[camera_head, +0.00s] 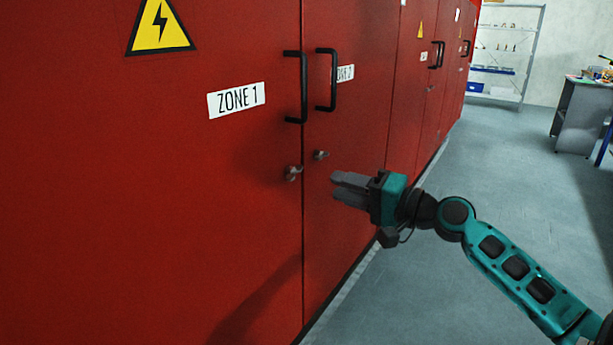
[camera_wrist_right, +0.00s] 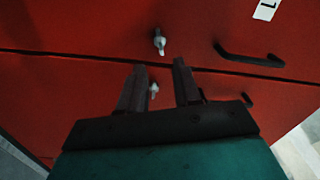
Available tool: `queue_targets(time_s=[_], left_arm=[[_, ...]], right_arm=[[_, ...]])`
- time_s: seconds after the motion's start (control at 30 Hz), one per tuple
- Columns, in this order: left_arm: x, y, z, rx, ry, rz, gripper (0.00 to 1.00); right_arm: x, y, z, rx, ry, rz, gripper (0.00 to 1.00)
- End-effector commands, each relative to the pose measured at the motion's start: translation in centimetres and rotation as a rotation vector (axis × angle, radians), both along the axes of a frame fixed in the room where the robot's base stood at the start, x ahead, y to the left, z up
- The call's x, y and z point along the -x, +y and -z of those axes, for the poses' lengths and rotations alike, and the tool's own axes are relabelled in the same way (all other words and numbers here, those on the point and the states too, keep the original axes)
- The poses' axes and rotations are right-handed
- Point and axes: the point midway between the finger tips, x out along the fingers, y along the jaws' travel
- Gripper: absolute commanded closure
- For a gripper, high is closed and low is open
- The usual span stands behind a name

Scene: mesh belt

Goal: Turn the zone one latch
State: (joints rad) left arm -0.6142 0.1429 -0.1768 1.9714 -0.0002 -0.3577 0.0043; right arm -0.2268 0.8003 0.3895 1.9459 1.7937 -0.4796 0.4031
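The zone one latch (camera_head: 293,173) is a small metal turn-latch on the red zone one door, below its black handle and left of the door seam. In the right wrist view the zone one latch (camera_wrist_right: 159,41) shows just beyond my fingertips. My right gripper (camera_head: 334,184) is to the right of the latch and a little lower in the head view, apart from it. Its two fingers (camera_wrist_right: 159,64) are spread with nothing held. The zone two latch (camera_head: 320,155) is on the neighbouring door; it shows between my fingers in the wrist view (camera_wrist_right: 154,89). My left gripper is out of view.
Black handles stick out from the zone one door (camera_head: 303,88) and the zone two door (camera_head: 326,80), above the latches. More red cabinets run back along the wall. The grey floor (camera_head: 500,180) at right is clear up to a workbench (camera_head: 580,105) and shelves.

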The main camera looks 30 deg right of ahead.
Motion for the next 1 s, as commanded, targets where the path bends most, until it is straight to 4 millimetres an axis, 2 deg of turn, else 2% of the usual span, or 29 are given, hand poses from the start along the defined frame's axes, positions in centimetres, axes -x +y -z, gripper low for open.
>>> queue_targets(time_s=[0.2, 0.5, 0.7, 1.0], left_arm=[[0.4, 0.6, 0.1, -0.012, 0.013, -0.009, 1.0], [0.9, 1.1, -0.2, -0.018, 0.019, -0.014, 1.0], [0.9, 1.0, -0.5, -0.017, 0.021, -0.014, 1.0], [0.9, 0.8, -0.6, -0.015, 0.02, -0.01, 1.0]], right_arm=[[-3.2, 1.3, -0.3, 0.0, -0.002, 0.0, 0.67], [-6.8, 2.8, -0.3, -0.003, -0.002, 0.001, 0.67], [-8.2, 3.3, -0.1, -0.001, 0.0, 0.002, 0.67], [-8.6, 3.6, 0.0, -0.001, 0.001, 0.0, 0.67]])
